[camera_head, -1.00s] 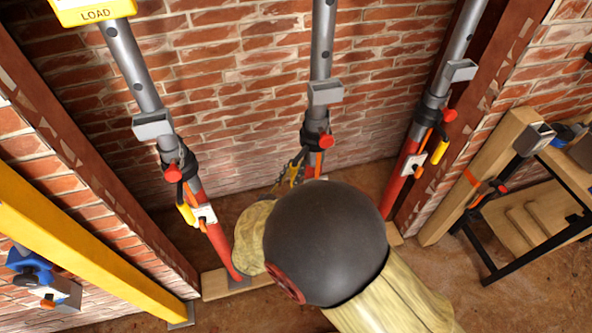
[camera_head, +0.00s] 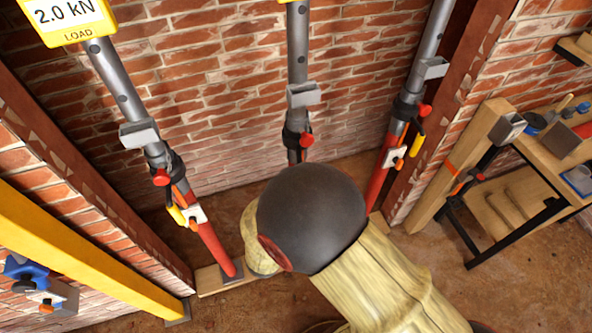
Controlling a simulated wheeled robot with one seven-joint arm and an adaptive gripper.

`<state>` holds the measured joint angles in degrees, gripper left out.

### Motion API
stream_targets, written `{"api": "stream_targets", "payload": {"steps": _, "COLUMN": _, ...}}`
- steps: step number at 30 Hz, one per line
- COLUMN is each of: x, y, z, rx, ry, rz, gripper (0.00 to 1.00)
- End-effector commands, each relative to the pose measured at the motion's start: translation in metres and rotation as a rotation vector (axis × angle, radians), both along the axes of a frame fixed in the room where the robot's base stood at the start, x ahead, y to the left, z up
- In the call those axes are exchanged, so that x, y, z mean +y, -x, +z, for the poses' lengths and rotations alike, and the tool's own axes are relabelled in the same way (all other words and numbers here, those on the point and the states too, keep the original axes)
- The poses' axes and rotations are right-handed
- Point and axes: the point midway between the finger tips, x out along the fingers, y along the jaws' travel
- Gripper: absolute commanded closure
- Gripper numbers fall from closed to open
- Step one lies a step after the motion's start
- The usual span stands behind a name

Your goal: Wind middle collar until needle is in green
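Three steel props with red lower tubes stand against the brick wall. The middle prop (camera_head: 298,50) shows its grey upper tube, a grey bracket and a dark collar (camera_head: 295,134) with a red knob (camera_head: 306,140). Its lower part is hidden behind my dark round arm joint. The left prop (camera_head: 211,244) and right prop (camera_head: 378,178) each show a collar and a yellow-handled part. A yellow load display (camera_head: 70,14) at the top left reads 2.0 kN. No needle or green zone is visible. My gripper is hidden behind my arm.
A yellow beam (camera_head: 85,250) slants across the lower left, near a blue tool (camera_head: 24,272). A workbench (camera_head: 545,165) with items stands at the right, beside a leaning timber (camera_head: 462,165). A wooden board (camera_head: 215,281) lies under the left prop.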

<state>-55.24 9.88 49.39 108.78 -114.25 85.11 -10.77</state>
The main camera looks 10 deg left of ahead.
Motion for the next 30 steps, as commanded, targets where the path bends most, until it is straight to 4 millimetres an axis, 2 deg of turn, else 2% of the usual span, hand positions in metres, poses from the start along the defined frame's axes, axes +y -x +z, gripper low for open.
{"api": "stream_targets", "payload": {"steps": 12, "x": -0.0045, "y": 0.0012, "z": -0.0031, "rx": 0.005, "ry": 0.006, "rz": -0.005, "gripper": 1.00}}
{"api": "stream_targets", "payload": {"steps": 13, "x": -0.0044, "y": 0.0013, "z": -0.0031, "rx": 0.005, "ry": 0.006, "rz": -0.005, "gripper": 0.82}}
{"api": "stream_targets", "payload": {"steps": 23, "x": -0.0027, "y": 0.0005, "z": -0.0018, "rx": 0.003, "ry": 0.004, "rz": -0.002, "gripper": 0.64}}
{"api": "stream_targets", "payload": {"steps": 30, "x": -0.0019, "y": 0.0003, "z": -0.0011, "rx": 0.002, "ry": 0.002, "rz": -0.001, "gripper": 0.64}}
